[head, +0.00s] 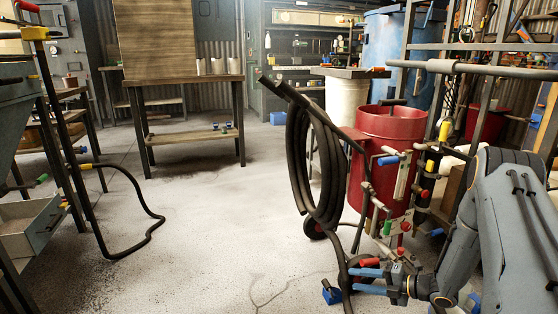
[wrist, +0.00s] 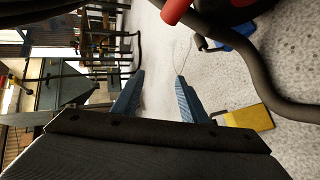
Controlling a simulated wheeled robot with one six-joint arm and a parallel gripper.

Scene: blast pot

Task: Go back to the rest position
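My gripper (head: 358,281) is low at the front of the red blast pot (head: 396,128) in the head view, pointing left. Its two blue fingers are apart. The wrist view shows the gripper (wrist: 157,80) open, with only bare floor between its fingers. My arm reaches down to it from the right edge. A red handle (head: 370,262) shows just above the fingers in the head view. I cannot tell whether they touch. The pot's front carries pipes and valves with coloured handles, including a blue one (head: 388,161).
A black hose (head: 315,175) hangs coiled left of the pot; a dark hose (wrist: 252,85) also crosses the wrist view, near a yellow block (wrist: 250,117). A metal rack (head: 480,69) stands behind my arm. A workbench (head: 185,83) is at the back. The left-centre floor is largely open.

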